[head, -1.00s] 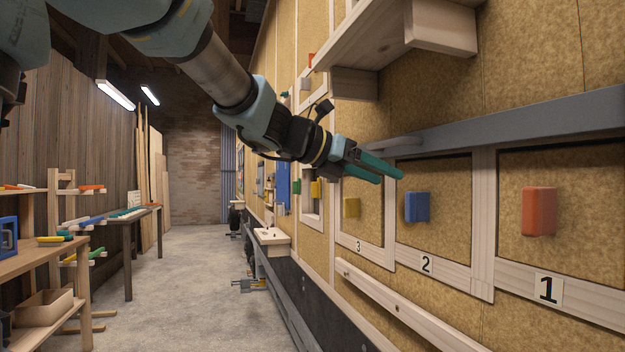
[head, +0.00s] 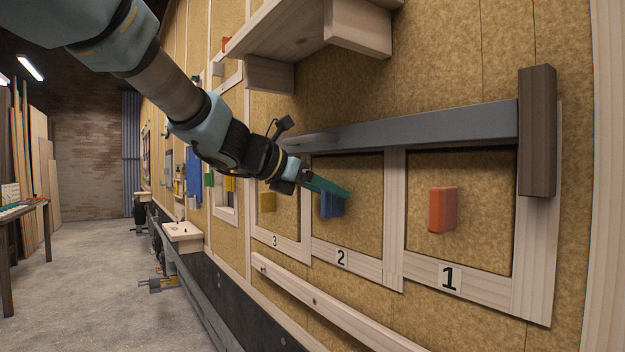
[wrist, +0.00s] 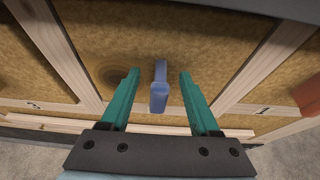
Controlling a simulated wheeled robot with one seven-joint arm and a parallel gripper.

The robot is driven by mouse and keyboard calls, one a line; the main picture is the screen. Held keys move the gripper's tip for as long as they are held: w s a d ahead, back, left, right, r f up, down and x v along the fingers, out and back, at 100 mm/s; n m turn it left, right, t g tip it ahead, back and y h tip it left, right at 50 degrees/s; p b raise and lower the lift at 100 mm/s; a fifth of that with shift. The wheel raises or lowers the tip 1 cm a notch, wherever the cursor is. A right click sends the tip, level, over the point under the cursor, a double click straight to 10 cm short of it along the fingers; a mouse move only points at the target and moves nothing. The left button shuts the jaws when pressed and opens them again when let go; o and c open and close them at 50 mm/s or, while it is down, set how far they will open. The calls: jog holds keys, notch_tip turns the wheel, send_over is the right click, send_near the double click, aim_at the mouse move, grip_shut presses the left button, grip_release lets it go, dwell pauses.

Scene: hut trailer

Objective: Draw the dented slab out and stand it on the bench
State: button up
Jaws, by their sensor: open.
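Three framed tan slabs sit in the wall, numbered 1 (head: 380,225), 2 and 3, with labels below them. My gripper (head: 340,190) is open at the blue handle. In the wrist view the blue handle (wrist: 159,95) stands between the two green fingers, apart from both. A dark round mark, perhaps a dent, shows on slab 2 (wrist: 115,72), left of the handle.
A grey bar (head: 430,130) runs along the top of the frames to a dark brown block (head: 537,130). A wooden shelf (head: 357,35) juts out above. A pale rail (head: 330,310) runs below. A table (head: 22,212) stands at the far left; the floor between is clear.

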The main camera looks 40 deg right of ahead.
jog(key=shift+d+f, duration=0.1)
jog(key=shift+d, duration=0.2)
jog(key=shift+c, duration=0.4)
grip_shut()
